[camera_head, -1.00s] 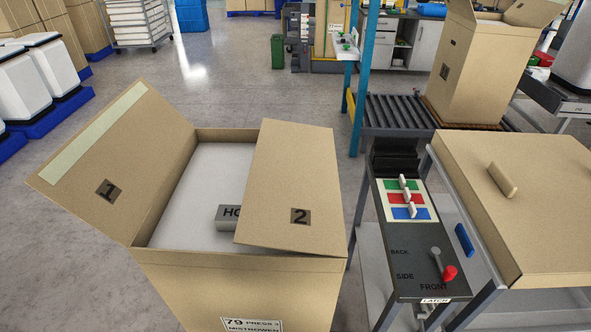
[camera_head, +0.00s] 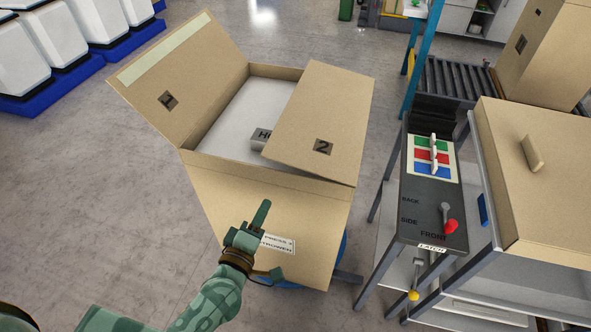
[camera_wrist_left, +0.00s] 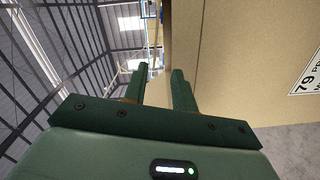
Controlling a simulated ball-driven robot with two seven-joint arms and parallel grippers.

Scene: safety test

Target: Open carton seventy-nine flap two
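Carton seventy-nine (camera_head: 215,190) stands open-topped, with its label on the front, partly covered by my left gripper. Flap two (camera_head: 335,105), marked 2, slants up over the right part of the opening. Flap one (camera_head: 185,85), marked 1, is folded outward at the left. A grey block with partly hidden lettering (camera_head: 263,139) sits on the white contents, partly under flap two. My left gripper (camera_head: 261,212) is in front of the carton's front face, below the rim. In the left wrist view its fingers (camera_wrist_left: 158,80) are apart with nothing between them; the carton wall (camera_wrist_left: 240,60) is beside them.
A dark control stand (camera_head: 417,190) with coloured switches and a red knob stands right of the carton. A table with a large lidded box (camera_head: 555,180) is further right. A roller conveyor (camera_head: 455,80) is behind. Floor (camera_head: 90,180) left of the carton is clear.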

